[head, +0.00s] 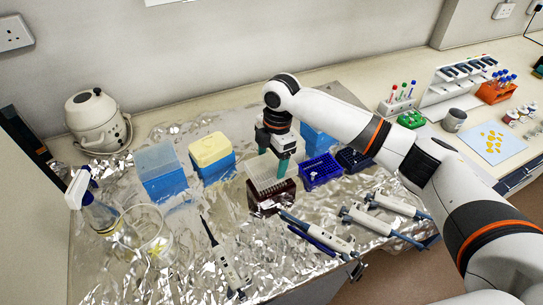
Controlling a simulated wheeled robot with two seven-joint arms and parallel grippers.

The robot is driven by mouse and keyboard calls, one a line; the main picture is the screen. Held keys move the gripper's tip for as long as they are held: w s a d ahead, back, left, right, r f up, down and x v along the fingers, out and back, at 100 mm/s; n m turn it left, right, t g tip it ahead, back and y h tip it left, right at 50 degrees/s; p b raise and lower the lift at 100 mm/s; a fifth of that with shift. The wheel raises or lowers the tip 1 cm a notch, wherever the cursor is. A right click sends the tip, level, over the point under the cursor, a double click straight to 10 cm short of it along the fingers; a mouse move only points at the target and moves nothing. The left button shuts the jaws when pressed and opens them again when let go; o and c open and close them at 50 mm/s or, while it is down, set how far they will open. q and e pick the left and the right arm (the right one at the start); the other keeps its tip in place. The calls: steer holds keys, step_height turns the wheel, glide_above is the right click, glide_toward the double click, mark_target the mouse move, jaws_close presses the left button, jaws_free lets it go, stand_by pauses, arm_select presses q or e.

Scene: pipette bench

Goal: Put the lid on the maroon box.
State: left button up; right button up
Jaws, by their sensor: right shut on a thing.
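The maroon box (271,201) stands on the foil-covered bench near the middle of the head view. A pale, see-through lid (259,184) is directly over it, and I cannot tell whether it rests on the box or is slightly above. My right gripper (274,168) points down from above, its teal fingers shut on the lid. The fingers and wrist hide part of the lid's far side. My left gripper is not in view.
A blue box with a clear lid (160,172) and a yellow-lidded box (212,157) stand to the left. A blue rack (321,171) is close on the right. Several pipettes (318,232) lie in front. A glass beaker (147,238) stands front left.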

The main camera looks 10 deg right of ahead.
steer(key=shift+w+f+b, duration=0.25)
steer(key=shift+f+b, duration=0.6)
steer(key=shift+f, duration=0.35)
steer(key=shift+r+p, duration=0.35)
steer(key=shift+s+f+p, duration=0.1)
steer(key=shift+s+p, duration=0.15)
steer(key=shift+p, duration=0.1)
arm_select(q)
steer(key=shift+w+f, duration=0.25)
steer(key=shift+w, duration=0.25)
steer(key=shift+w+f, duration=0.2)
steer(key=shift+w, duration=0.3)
arm_select(e)
steer(key=shift+f, duration=0.15)
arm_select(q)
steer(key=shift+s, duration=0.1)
arm_select(e)
steer(key=shift+w+f+p, duration=0.1)
steer(key=shift+f+p, duration=0.05)
steer(key=shift+p, duration=0.15)
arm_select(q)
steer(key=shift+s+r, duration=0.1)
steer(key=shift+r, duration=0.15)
